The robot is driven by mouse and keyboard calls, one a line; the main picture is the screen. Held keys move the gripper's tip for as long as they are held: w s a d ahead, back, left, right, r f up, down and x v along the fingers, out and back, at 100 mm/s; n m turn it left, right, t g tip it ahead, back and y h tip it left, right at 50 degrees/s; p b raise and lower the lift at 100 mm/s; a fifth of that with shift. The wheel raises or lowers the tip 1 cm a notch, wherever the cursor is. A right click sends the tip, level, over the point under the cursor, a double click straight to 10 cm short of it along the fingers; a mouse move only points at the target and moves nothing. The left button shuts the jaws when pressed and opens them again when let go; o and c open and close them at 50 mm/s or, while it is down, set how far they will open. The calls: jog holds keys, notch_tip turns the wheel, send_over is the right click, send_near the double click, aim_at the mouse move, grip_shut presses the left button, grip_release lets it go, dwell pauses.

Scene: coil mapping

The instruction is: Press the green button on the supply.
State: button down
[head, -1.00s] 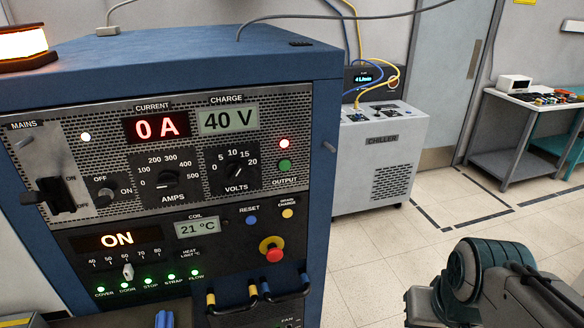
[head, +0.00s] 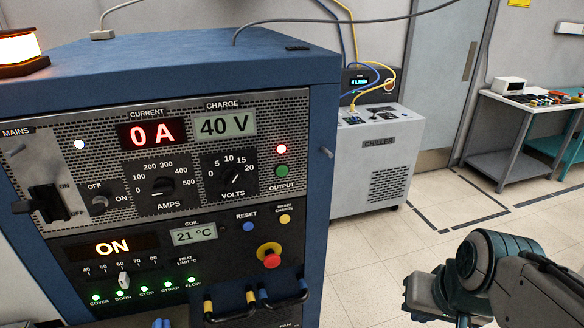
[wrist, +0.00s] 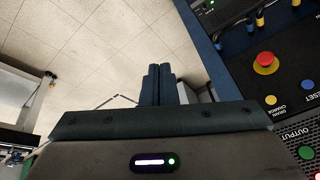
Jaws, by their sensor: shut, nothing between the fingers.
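The blue supply cabinet (head: 200,60) fills the left of the head view. Its green button (head: 282,171) sits at the right of the upper panel, above the word OUTPUT and below a lit red lamp (head: 283,149). The green button also shows at the lower right of the wrist view (wrist: 306,152). My gripper (wrist: 158,70) is shut and empty, pointing over the floor beside the panel's edge, apart from the button. In the head view my arm is at the lower right, and the fingertips cannot be made out there.
The red stop knob (head: 270,255), blue RESET button (head: 249,227) and yellow drain button (head: 285,219) are on the panel below. Handles (head: 283,293) stick out under them. A chiller (head: 380,150) stands behind.

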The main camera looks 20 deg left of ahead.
aim_at(282, 171)
jog(key=w+a+r+m+y, duration=0.1)
jog(key=w+a+r+y, duration=0.1)
jog(key=a, duration=0.5)
jog(key=w+a+r+m+t+y+p, duration=0.1)
jog(key=w+a+r+m+y, duration=0.1)
jog(key=w+a+r, duration=0.2)
jog(key=w+a+r+m+t+y, duration=0.1)
jog(key=w+a, duration=0.5)
jog(key=a, duration=0.6)
notch_tip(282, 171, up, 2)
jog(key=shift+w+r+m+y+p, duration=0.15)
jog(key=shift+w+m+y+p, duration=0.15)
jog(key=shift+y, duration=0.5)
jog(key=shift+a, duration=0.1)
jog(key=shift+w+a, duration=0.75)
jog(key=shift+w, duration=0.5)
jog(key=shift+w+a, duration=0.7)
jog(key=shift+w, duration=0.5)
jog(key=shift+w+a, duration=0.75)
jog(key=shift+w, duration=0.5)
jog(key=shift+w+a+b, duration=0.25)
jog(key=shift+w+b, duration=0.05)
